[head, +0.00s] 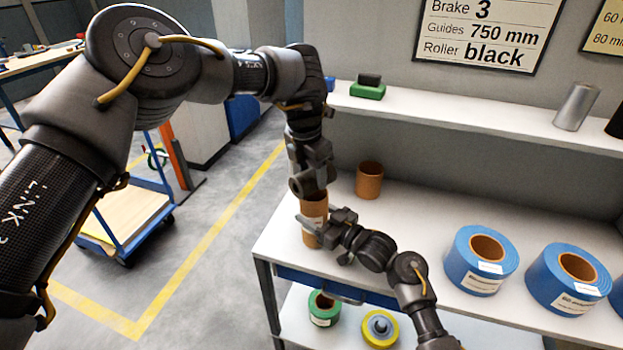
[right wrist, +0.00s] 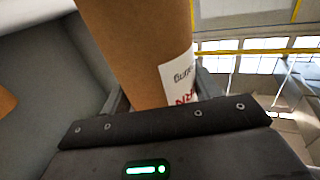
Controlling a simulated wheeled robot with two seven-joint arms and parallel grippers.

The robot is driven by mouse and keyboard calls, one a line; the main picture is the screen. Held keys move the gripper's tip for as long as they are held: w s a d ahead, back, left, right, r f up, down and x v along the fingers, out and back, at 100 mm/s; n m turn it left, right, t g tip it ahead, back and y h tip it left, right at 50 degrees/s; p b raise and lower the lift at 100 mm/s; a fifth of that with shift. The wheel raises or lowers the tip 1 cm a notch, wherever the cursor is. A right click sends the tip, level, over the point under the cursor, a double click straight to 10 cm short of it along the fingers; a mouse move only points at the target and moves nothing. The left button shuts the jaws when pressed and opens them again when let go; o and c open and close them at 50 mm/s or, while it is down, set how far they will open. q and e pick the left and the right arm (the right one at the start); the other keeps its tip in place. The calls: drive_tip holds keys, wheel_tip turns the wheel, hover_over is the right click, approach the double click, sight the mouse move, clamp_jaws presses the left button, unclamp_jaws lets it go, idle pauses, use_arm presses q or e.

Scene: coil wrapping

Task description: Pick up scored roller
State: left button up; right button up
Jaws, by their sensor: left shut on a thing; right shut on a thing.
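A brown cardboard core (head: 314,210) with a white label is held upright near the table's left end. It also fills the middle of the right wrist view (right wrist: 140,45), its label printed partly in red. My left gripper (head: 312,192) is shut on its top from above. My right gripper (head: 328,228) is shut on its side, lower down. A grey metallic roller (head: 576,107) and a black roller (head: 618,124), cut by the picture edge, stand on the shelf. I cannot tell whether either is scored. Both grippers are away from them.
Another brown core (head: 369,180) stands on the white table (head: 410,205). Blue coils (head: 481,260) stand at its right. Green (head: 324,308) and yellow (head: 380,328) coils lie on the lower shelf. A green and black block (head: 368,88) sits on the upper shelf (head: 450,108).

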use_arm(q)
wheel_tip(320, 180, up, 8)
drive_tip(key=shift+r, duration=0.2)
use_arm(e)
drive_tip(key=shift+f, duration=0.15)
use_arm(q)
drive_tip(key=s+d+f+m+h, duration=0.6)
drive_tip(key=s+d+f+m, duration=0.1)
drive_tip(key=d+f, duration=0.3)
wheel_tip(320, 180, up, 8)
drive_tip(key=n+t+h, duration=0.2)
drive_tip(key=t+h, duration=0.3)
drive_tip(key=h, duration=0.6)
hover_over(303, 173)
drive_tip(key=shift+w, duration=0.1)
drive_tip(key=shift+g, duration=0.4)
drive_tip(key=shift+f, duration=0.1)
drive_tip(key=shift+f, duration=5.6)
